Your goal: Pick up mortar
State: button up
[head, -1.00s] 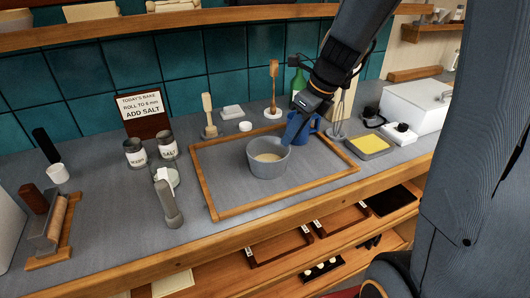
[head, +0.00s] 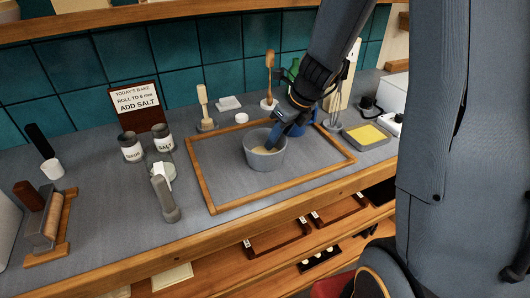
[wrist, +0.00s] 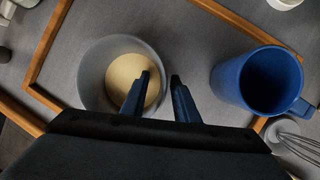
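The mortar appears to be the grey round bowl (head: 262,157) with pale cream contents, standing upright inside a wood-framed area of the counter. It also shows in the wrist view (wrist: 93,70). My gripper (head: 274,140) is at the bowl's right rim. In the wrist view my gripper (wrist: 162,82) is open, with one finger over the bowl's inside and the other outside its right wall. A gap shows between the fingers; I cannot tell whether either touches the wall.
A blue mug (wrist: 256,80) stands close right of my gripper, with a whisk (wrist: 295,140) beyond it. The wooden frame (head: 205,184) edges the work area. The framed area's left part is clear.

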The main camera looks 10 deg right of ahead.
grip_shut()
jog(key=shift+w+r, duration=0.15)
dwell(1.2)
